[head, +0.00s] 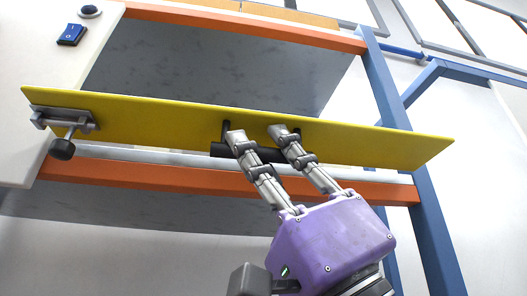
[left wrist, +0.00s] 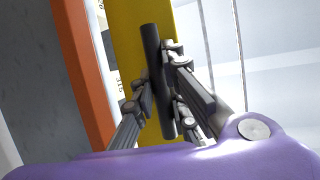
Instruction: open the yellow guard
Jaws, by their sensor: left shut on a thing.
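The yellow guard (head: 150,115) is a long flat panel running across the head view, lower at its right end. A black bar handle (head: 220,149) is fixed to its face near the middle. My left gripper (head: 257,136) is at this handle, its two fingers around the bar and shut on it. In the left wrist view the handle (left wrist: 152,60) runs lengthwise between the fingers, in front of the yellow guard (left wrist: 185,15). A metal latch with a black knob (head: 62,149) sits at the guard's left end. My right gripper is not in view.
Orange rails (head: 140,176) run across below and above the guard on a blue frame (head: 425,200). A white cabinet at left carries a blue switch (head: 72,35) and a round button (head: 90,11). A grey recess (head: 210,60) shows above the guard.

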